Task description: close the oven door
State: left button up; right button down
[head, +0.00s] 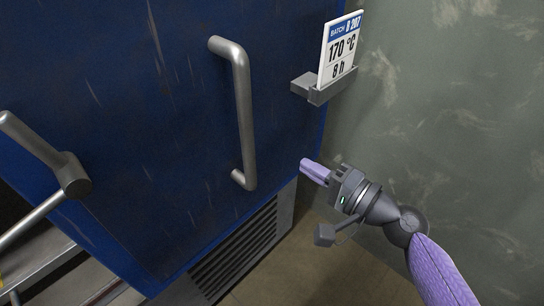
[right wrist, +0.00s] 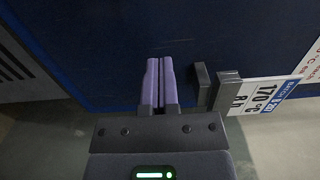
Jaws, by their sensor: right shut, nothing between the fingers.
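The blue oven front (head: 180,130) fills the left and middle of the head view, scuffed, with an upright grey bar handle (head: 243,115) on it. A dark opening with metal rails shows past its lower left edge; I cannot tell exactly how far the door stands open. My right gripper (head: 306,167) has purple fingers and is shut and empty. It is right of the handle's lower end, near the blue panel's right edge. In the right wrist view its fingers (right wrist: 159,66) lie together in front of the blue surface (right wrist: 110,35); contact cannot be told. My left gripper is not in view.
A grey bracket holds a white batch card (head: 340,48) above my right gripper. A grey lever (head: 72,176) sticks out at the left. A vent grille (head: 235,262) is below the blue panel. A greenish wall (head: 450,90) stands close on the right.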

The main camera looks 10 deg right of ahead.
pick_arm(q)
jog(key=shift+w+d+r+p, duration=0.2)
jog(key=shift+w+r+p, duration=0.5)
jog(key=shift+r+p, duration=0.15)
pick_arm(e)
jog(key=w+a, duration=0.2)
jog(key=a, duration=0.5)
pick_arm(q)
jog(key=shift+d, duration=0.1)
pick_arm(e)
jog(key=shift+w, duration=0.1)
